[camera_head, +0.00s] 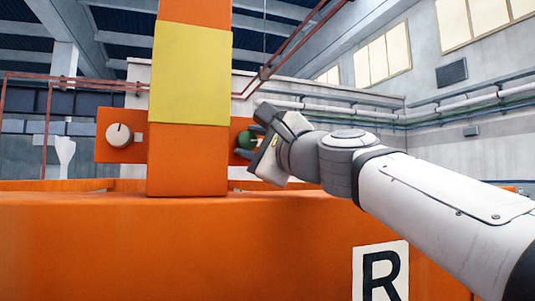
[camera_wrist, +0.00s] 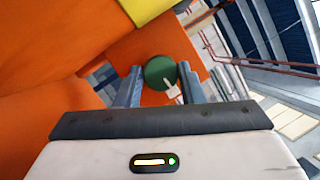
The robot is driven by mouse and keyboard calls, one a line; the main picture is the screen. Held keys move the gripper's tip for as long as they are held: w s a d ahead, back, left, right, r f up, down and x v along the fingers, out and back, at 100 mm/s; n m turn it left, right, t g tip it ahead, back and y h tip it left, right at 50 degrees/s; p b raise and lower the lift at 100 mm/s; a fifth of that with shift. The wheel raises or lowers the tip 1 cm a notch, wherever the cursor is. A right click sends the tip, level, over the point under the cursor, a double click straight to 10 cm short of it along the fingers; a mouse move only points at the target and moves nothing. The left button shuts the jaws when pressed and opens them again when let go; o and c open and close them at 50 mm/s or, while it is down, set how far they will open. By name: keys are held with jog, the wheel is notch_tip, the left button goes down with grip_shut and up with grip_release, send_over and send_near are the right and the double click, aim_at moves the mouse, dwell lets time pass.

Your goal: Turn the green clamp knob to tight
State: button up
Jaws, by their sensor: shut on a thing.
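The green clamp knob (camera_wrist: 159,71) sits on an orange plate and lies between the two fingers of my gripper (camera_wrist: 159,86) in the wrist view. A pale pointer mark shows on the knob's face, toward its lower right. My gripper is shut on the knob, with one finger on each side. In the head view the green knob (camera_head: 246,140) shows just right of the orange post, partly hidden by my gripper (camera_head: 258,138). I cannot read any tight or loose marking around it.
A white knob (camera_head: 118,134) with a dark mark is on an orange plate left of the post (camera_head: 187,160). The post carries a yellow band (camera_head: 190,75). A wide orange beam (camera_head: 180,250) with a letter R plate (camera_head: 381,270) spans the front.

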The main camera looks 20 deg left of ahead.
jog(key=shift+a+f+m+b, duration=0.1)
jog(key=shift+f+m+b, duration=0.15)
jog(key=shift+m, duration=0.45)
jog(key=o, duration=1)
jog(key=shift+r, duration=0.15)
jog(key=r+b+v, duration=0.3)
jog(key=v, duration=1)
jog(key=shift+s+d+f, duration=0.2)
jog(key=shift+s+d, duration=0.05)
jog(key=shift+d, duration=0.05)
